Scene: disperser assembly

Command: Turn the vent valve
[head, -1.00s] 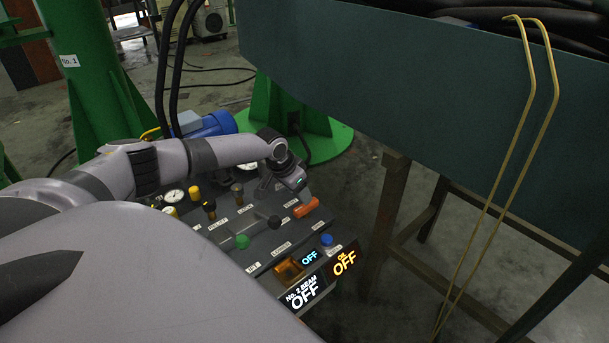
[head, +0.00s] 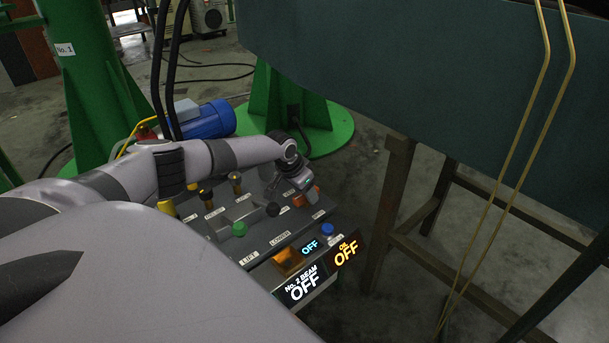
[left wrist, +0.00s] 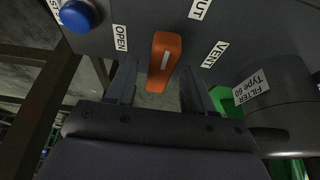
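The vent valve's orange handle (head: 314,191) is on the control panel, partly hidden behind my left gripper (head: 304,187) in the head view. In the left wrist view the orange handle (left wrist: 166,60) stands out from the panel between the OPEN label (left wrist: 121,38) and the VENT label (left wrist: 215,55). My left gripper (left wrist: 158,80) is open, with one finger on each side of the handle's near end. Gaps show between the handle and both fingers. My right gripper is not in view.
A blue button (head: 327,229), a green knob (head: 239,229) and a black knob (head: 272,209) are nearby on the panel. Lit OFF displays (head: 304,287) are at its front edge. A filter cylinder (left wrist: 285,115) is right of the gripper. A wooden-legged stand (head: 395,200) is on the right.

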